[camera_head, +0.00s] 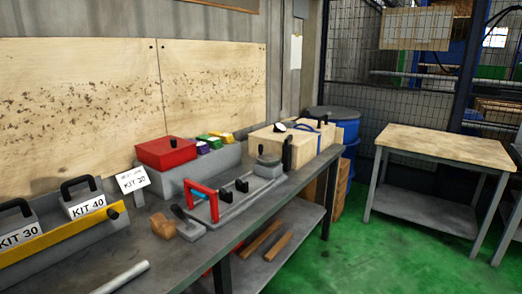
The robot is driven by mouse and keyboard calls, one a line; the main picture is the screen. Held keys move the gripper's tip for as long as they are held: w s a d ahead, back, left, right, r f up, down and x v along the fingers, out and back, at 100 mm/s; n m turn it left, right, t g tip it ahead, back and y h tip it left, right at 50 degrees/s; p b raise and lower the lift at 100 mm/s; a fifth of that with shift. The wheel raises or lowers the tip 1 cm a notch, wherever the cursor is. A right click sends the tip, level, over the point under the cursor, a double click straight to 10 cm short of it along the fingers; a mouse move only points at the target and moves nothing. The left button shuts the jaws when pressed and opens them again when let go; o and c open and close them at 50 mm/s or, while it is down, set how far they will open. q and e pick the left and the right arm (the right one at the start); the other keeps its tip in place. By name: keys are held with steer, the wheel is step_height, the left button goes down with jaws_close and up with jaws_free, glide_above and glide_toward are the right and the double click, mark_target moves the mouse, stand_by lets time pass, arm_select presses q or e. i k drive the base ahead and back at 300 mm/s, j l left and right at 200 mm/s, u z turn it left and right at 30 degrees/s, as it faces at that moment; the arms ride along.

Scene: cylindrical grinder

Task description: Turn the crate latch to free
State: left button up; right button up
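A pale wooden crate (263,139) stands at the far end of the grey workbench. A blue strap or cord (306,127) lies on it, and a dark upright piece (287,153) shows at its near side. A small white and black part (280,127) sits on its top. I cannot tell which of these parts is the latch, or how it is turned. Neither of my grippers is in view.
On the grey bench (235,230) are a red box (166,153), a fixture with a red frame (203,203), a brown wooden block (163,225) and KIT boxes behind a yellow bar (60,238). A blue drum (346,128) stands beyond.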

mark_target(288, 139)
steer(key=i+z, duration=0.1)
steer(key=i, duration=0.4)
steer(key=i+l+u, duration=0.15)
steer(key=u, duration=1)
steer(key=i+l+u, duration=0.1)
steer(key=l+u, duration=0.5)
steer(key=l, duration=0.2)
steer(key=l+u, duration=0.35)
steer(key=l, duration=0.5)
steer(key=l+u, duration=0.1)
steer(key=l, duration=0.75)
steer(key=k+l+u, duration=0.1)
steer(key=l, duration=0.75)
